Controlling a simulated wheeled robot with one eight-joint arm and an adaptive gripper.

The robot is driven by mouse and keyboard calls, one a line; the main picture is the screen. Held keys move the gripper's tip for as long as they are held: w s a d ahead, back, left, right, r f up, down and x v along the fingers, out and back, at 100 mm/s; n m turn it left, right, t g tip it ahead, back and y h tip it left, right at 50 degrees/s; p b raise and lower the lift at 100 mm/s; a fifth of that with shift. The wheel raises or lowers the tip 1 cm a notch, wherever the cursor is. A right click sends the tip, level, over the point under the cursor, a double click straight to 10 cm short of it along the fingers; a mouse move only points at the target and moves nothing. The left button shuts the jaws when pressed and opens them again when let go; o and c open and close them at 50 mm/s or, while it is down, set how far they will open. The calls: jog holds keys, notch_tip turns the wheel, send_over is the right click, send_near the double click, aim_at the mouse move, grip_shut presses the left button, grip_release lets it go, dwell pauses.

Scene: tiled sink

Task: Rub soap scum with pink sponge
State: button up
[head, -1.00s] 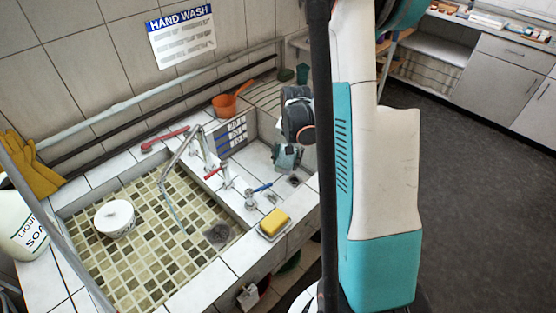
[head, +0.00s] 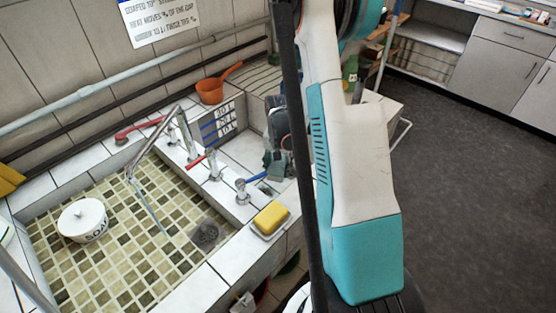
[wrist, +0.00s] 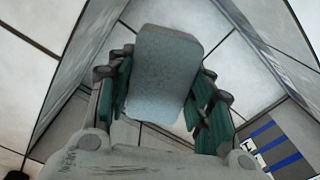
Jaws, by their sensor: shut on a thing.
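My gripper (head: 276,165) is low over the small tiled recess at the sink's far right corner, beyond the taps. In the wrist view its green fingers (wrist: 161,98) are shut on a pale grey block (wrist: 165,72) with rounded edges. I cannot make out any soap scum; the gripper and block hide part of the recess.
Taps (head: 213,166) and a yellow sponge-like block on a dish (head: 270,218) stand left of and nearer than my gripper. An orange pan (head: 210,90) is behind. Open floor lies right.

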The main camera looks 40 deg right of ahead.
notch_tip(320, 180, down, 11)
jog(key=b, duration=0.5)
jog(key=shift+f, duration=0.1)
dwell(0.4)
